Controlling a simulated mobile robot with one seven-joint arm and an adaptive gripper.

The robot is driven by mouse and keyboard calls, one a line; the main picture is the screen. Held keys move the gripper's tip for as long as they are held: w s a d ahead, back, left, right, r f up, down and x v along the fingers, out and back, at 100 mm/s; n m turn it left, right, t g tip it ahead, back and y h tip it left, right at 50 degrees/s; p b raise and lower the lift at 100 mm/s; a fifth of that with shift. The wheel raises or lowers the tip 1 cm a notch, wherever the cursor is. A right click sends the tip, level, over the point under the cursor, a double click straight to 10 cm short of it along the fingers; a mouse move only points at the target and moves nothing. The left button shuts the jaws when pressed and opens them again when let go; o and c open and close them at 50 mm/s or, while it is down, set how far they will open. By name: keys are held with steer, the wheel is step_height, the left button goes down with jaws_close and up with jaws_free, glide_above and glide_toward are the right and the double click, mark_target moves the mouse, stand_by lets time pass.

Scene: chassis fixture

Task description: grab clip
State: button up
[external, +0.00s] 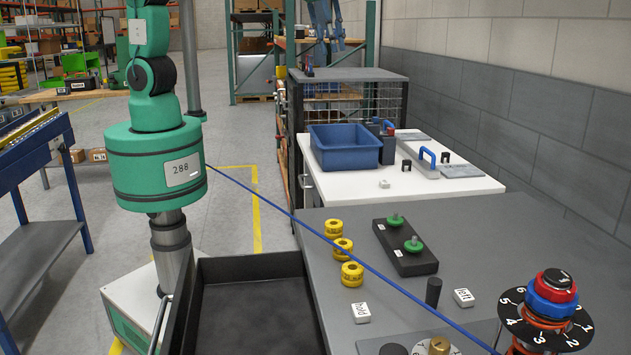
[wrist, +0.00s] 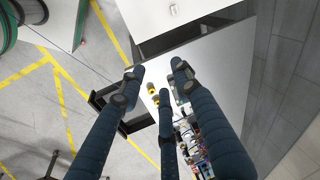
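I cannot tell for sure which thing is the clip. Two small black arch-shaped pieces stand on the white table: one left of the blue-handled piece (external: 406,165), and another black piece (external: 445,157) behind it. A blue-handled grey piece (external: 428,160) stands between them. My gripper (wrist: 155,84) shows in the wrist view with three dark blue fingers spread apart and nothing held between them. It is high above the grey bench (wrist: 215,75).
A blue bin (external: 345,147) stands on the white table. On the grey bench are yellow rings (external: 343,247), a black block with green knobs (external: 405,247), white labelled blocks and a red-blue dial stack (external: 548,300). A black tray (external: 250,266) adjoins it. A blue cable crosses the external view.

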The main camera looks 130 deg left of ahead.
steer(key=w+a+f+m+g+p, duration=0.1)
steer(key=w+a+f+p, duration=0.1)
steer(key=w+a+f, duration=0.4)
steer(key=w+a+f+m+p, duration=0.1)
steer(key=w+a+f, duration=0.2)
steer(key=a, duration=0.5)
steer(key=m+g+p, duration=0.2)
steer(key=p, duration=0.2)
glide_above(407, 161)
step_height(407, 161, down, 16)
steer(key=shift+s+a+f+h, duration=0.3)
steer(key=shift+a+f+h, duration=0.1)
steer(key=shift+f, duration=0.05)
step_height(407, 161, down, 8)
steer(key=shift+r, duration=0.2)
steer(key=shift+f, duration=0.5)
steer(key=shift+f, duration=0.15)
steer(key=shift+w+f+p, duration=0.1)
steer(key=shift+f+p, duration=0.2)
steer(key=shift+f, duration=2.1)
